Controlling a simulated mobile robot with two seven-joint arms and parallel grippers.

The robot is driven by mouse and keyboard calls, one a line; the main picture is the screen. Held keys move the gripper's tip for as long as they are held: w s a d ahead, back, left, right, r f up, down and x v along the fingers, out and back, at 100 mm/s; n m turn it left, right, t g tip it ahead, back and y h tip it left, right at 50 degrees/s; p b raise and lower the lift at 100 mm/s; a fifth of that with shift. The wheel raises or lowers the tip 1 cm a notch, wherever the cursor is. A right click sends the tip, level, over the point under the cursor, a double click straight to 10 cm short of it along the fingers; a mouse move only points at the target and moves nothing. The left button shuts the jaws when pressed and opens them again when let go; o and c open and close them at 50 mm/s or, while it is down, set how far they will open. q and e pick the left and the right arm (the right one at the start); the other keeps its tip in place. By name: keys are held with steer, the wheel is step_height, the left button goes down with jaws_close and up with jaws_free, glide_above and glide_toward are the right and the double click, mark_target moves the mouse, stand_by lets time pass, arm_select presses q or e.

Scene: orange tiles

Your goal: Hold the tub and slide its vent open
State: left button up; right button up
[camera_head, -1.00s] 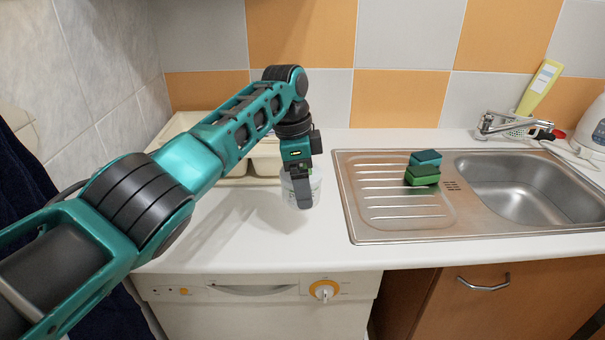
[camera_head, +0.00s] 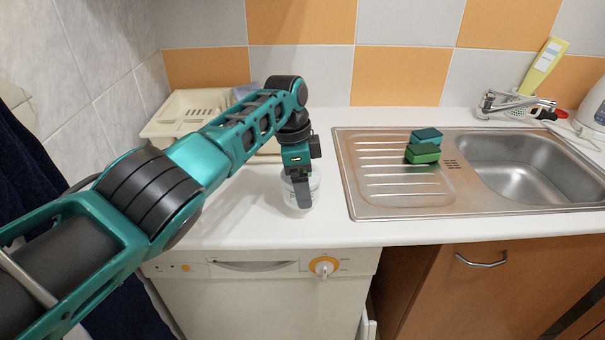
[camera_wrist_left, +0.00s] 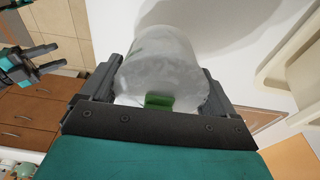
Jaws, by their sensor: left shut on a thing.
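The tub (camera_head: 315,188) is a whitish, see-through round container at the counter's left part, partly hidden behind my left gripper (camera_head: 302,192). In the left wrist view the tub (camera_wrist_left: 165,60) sits between the two fingers of my left gripper (camera_wrist_left: 150,95), which is shut on its sides. A small green piece (camera_wrist_left: 160,102) shows on the end of the tub facing the wrist camera; I take it for the vent, but cannot tell how far open it is. My right gripper (camera_wrist_left: 45,60) shows at the left of the wrist view, its fingers apart and empty, away from the tub.
A cream dish rack (camera_head: 185,105) stands behind my left arm. To the right is a steel sink (camera_head: 375,205) with a blue and a green sponge (camera_head: 424,156) stacked on its drainboard. The white counter (camera_head: 240,225) in front of the tub is clear.

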arm_select(q)
steer(key=shift+f, duration=0.25)
steer(key=shift+f, duration=0.55)
steer(key=shift+f, duration=0.45)
stand_by(1.9)
steer(key=o, duration=0.5)
steer(key=c, duration=0.5)
